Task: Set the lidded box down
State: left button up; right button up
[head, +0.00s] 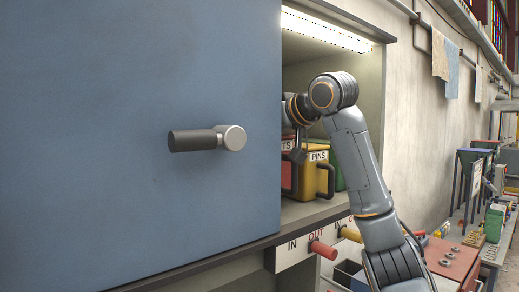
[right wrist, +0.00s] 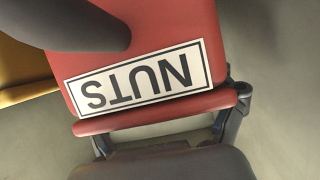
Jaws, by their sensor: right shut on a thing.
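The red lidded box labelled NUTS (right wrist: 145,55) fills the middle of the right wrist view, its label upside down there. In the head view only a sliver of this red box (head: 286,172) shows at the edge of the blue panel, with part of its label. My right gripper (head: 298,154) reaches down into the lit cabinet and is shut on the box from above. A dark rounded part crosses the lid in the right wrist view. The box's underside is hidden, so I cannot tell whether it touches the shelf (head: 305,209). My left gripper is out of view.
A yellow PINS box (head: 318,172) stands close on the right, with a green box (head: 338,179) behind it. A large blue panel (head: 120,90) with a protruding handle (head: 205,139) covers the left. IN and OUT knobs (head: 324,250) stick out below the shelf.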

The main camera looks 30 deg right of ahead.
jog(key=f, duration=0.2)
jog(key=shift+w+f, duration=0.2)
jog(key=shift+f, duration=0.15)
jog(key=shift+s, duration=0.3)
jog(key=shift+f, duration=0.1)
jog(key=o, duration=1.6)
jog(key=shift+a+f, duration=0.1)
jog(key=shift+c, duration=0.2)
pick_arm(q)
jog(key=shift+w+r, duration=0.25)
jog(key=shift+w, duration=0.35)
